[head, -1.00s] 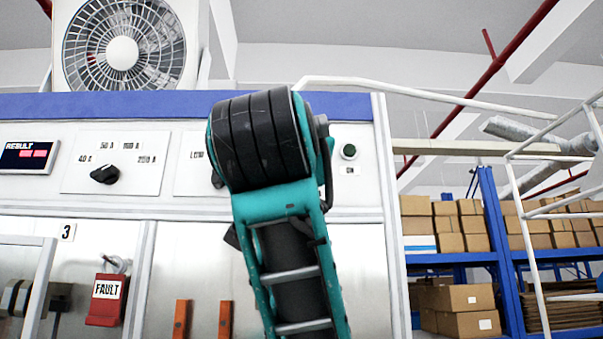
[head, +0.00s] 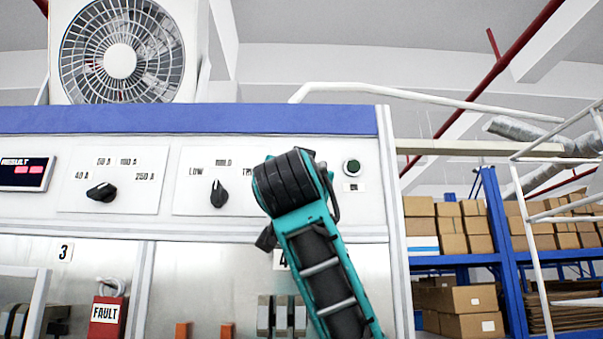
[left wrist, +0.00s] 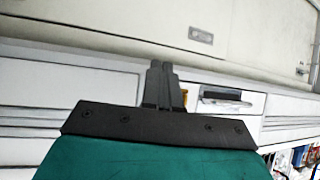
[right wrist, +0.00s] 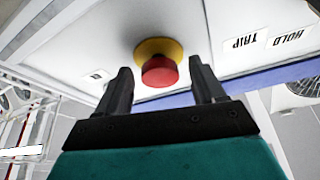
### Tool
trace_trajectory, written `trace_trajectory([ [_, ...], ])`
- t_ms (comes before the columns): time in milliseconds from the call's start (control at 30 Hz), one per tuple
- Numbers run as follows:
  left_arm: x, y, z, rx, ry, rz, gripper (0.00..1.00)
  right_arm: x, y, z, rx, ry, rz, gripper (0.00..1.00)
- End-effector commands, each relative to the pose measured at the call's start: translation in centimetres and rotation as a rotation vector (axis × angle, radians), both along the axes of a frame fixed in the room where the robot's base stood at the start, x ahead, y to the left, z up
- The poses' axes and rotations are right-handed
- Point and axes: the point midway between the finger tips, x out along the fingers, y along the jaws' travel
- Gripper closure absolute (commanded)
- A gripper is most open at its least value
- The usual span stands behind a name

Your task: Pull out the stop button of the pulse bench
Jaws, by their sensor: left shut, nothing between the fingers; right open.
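The pulse bench (head: 130,119) has a white panel with a blue top strip in the head view. Its stop button (right wrist: 160,72), a red mushroom head on a yellow collar, shows in the right wrist view; my right arm hides it in the head view. My right gripper (right wrist: 160,68) is open, with one finger on each side of the button in the picture. I cannot tell whether the fingers reach around the head. No contact is visible. My left gripper (left wrist: 165,68) is shut and empty, in front of white drawers or cabinet fronts.
A mode knob (head: 219,193) and a current knob (head: 102,192) sit on the panel, with a green button (head: 352,167) at its right. Below are a red FAULT tag (head: 105,315) and orange and grey parts. Blue shelving with boxes (head: 465,300) and white rails stand to the right.

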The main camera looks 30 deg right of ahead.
Motion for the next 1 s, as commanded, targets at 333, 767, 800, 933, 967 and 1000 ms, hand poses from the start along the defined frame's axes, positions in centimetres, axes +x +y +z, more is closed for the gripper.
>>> trace_trajectory([
  [333,0.26,-0.01,0.14,0.000,-0.005,0.000,1.00,0.04,-0.06,0.02,0.000,0.000,-0.001,0.40],
  [767,0.46,-0.02,0.26,0.000,-0.010,-0.001,1.00,0.03,-0.05,0.01,0.000,0.000,-0.001,0.81],
  [800,0.44,-0.02,0.26,0.000,-0.010,-0.001,1.00,0.03,-0.05,0.01,0.000,0.000,-0.001,0.85],
  [933,0.43,-0.03,0.25,0.000,-0.009,-0.001,1.00,0.03,-0.05,0.00,0.000,0.000,-0.001,0.97],
  [967,0.42,-0.03,0.25,0.000,-0.009,-0.001,1.00,0.03,-0.05,0.00,0.000,0.000,-0.001,1.00],
  [1000,0.40,-0.03,0.24,0.000,-0.009,-0.001,1.00,0.03,-0.05,0.00,0.000,0.000,-0.001,1.00],
])
